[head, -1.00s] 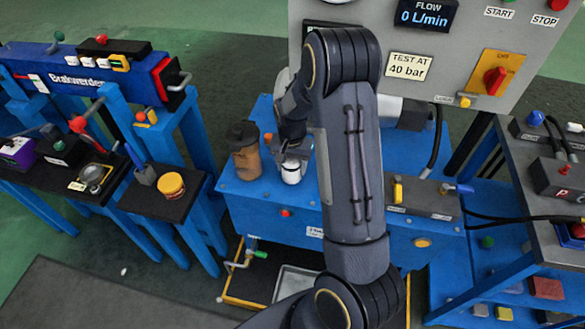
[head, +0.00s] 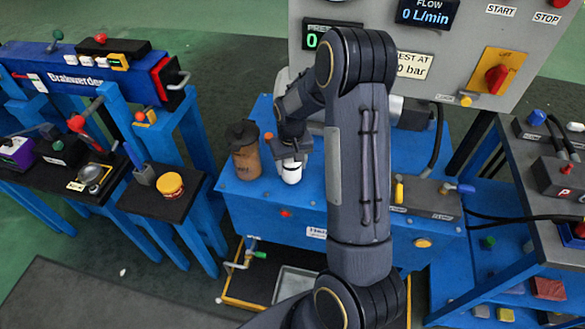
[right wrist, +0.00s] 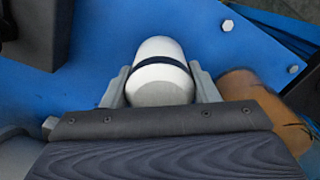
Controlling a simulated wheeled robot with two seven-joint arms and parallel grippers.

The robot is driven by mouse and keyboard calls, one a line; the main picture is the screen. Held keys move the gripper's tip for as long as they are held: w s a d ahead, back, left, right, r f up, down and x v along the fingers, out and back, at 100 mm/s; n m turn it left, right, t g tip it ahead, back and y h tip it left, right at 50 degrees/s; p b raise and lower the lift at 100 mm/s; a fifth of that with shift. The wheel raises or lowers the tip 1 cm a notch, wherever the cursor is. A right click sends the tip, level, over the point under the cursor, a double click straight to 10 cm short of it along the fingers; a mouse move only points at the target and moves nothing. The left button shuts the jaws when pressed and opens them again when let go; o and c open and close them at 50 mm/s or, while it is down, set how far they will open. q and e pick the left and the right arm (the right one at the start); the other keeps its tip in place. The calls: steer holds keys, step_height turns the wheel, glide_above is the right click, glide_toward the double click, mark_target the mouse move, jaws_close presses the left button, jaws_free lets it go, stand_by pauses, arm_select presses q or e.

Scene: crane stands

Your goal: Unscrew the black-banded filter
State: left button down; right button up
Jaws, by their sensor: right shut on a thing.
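The black-banded filter (head: 291,174) is a white cylinder standing upright on the blue bench. The right wrist view shows its rounded white body (right wrist: 158,50) with a thin black band around it. My right gripper (head: 289,157) comes down over the filter and is shut on it. In the right wrist view its two grey fingers (right wrist: 160,88) press on opposite sides of the filter. The filter's lower joint is hidden. My left gripper is in no view.
A brown dark-capped canister (head: 246,162) stands close to the left of the filter and also shows in the right wrist view (right wrist: 262,97). The grey control panel (head: 370,65) rises behind. A yellow-lever block (head: 422,198) sits on the bench to the right.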

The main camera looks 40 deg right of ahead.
steer(key=n, duration=0.3)
steer(key=shift+r+n, duration=0.1)
steer(key=shift+n, duration=0.5)
steer(key=n, duration=0.3)
steer(key=shift+w+n, duration=0.1)
steer(key=shift+n, duration=1)
steer(key=n, duration=0.3)
steer(key=shift+r+n+p, duration=0.1)
steer(key=shift+n+p, duration=0.2)
steer(key=shift+p, duration=0.1)
steer(key=shift+n, duration=0.8)
